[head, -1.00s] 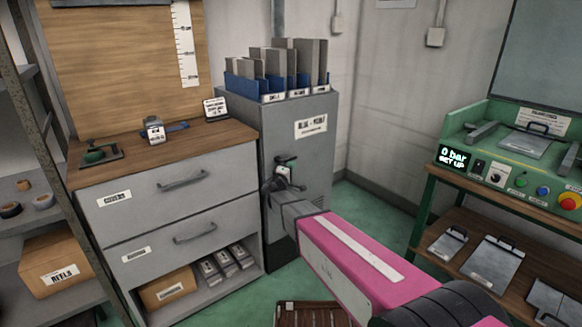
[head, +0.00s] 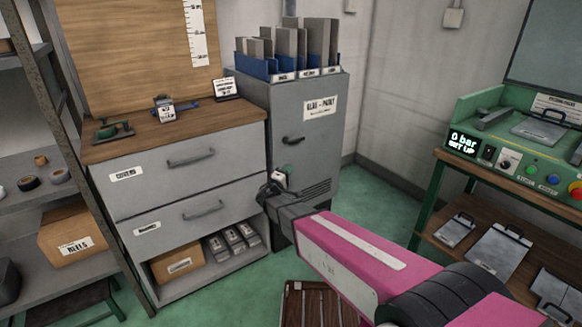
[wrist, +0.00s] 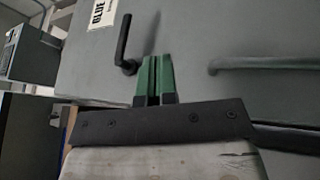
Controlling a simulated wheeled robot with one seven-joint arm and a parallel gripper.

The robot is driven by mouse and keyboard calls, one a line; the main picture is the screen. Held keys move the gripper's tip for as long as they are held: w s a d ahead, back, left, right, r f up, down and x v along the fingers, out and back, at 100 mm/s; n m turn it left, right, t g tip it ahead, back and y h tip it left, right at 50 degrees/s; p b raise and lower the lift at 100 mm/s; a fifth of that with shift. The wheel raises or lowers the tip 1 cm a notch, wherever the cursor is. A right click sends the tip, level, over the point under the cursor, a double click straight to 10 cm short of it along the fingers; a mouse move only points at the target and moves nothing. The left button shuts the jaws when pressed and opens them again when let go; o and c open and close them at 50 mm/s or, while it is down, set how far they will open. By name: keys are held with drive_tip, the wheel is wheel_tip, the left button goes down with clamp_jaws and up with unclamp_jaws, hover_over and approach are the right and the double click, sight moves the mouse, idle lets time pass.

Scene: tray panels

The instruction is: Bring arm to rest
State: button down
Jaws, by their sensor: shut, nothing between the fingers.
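My pink arm (head: 355,255) reaches from the lower right toward the grey cabinet. My gripper (head: 280,178) is in front of the cabinet's lower front, below its dark handle (head: 293,140). In the wrist view my gripper's green fingers (wrist: 155,78) are together with nothing between them. The black cabinet handle (wrist: 123,42) shows just left of the fingers there; I cannot tell how far apart they are in depth. The grey cabinet (head: 318,112) is shut, and its label starts with "GLUE".
A drawer unit (head: 195,165) stands left of the cabinet, with an open lower shelf. A green press bench (head: 510,150) stands at the right. A slatted wooden thing (head: 300,303) lies on the floor below my arm. Green floor is clear between cabinet and bench.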

idle(0.3)
drive_tip(key=s+d+f+m+g, duration=0.2)
drive_tip(key=s+d+g, duration=0.15)
drive_tip(key=d, duration=0.45)
drive_tip(key=s+d+f+m+g+h, duration=0.1)
drive_tip(key=s+d+f+m+g, duration=0.15)
drive_tip(key=d+g, duration=0.35)
drive_tip(key=s+d+f+m+g, duration=0.1)
drive_tip(key=s+d+m+g, duration=0.25)
drive_tip(key=d, duration=0.55)
drive_tip(key=s+d+f+m+g+y, duration=0.1)
drive_tip(key=s+g+y, duration=0.2)
drive_tip(key=s+y, duration=0.2)
drive_tip(key=s+d+f+m+g+y, duration=0.1)
drive_tip(key=s+d+m+g+y, duration=0.1)
drive_tip(key=s+y, duration=0.4)
drive_tip(key=shift+s+d+g, duration=0.25)
drive_tip(key=shift+s+g, duration=0.15)
drive_tip(key=shift+s, duration=2.15)
drive_tip(key=shift+f, duration=0.1)
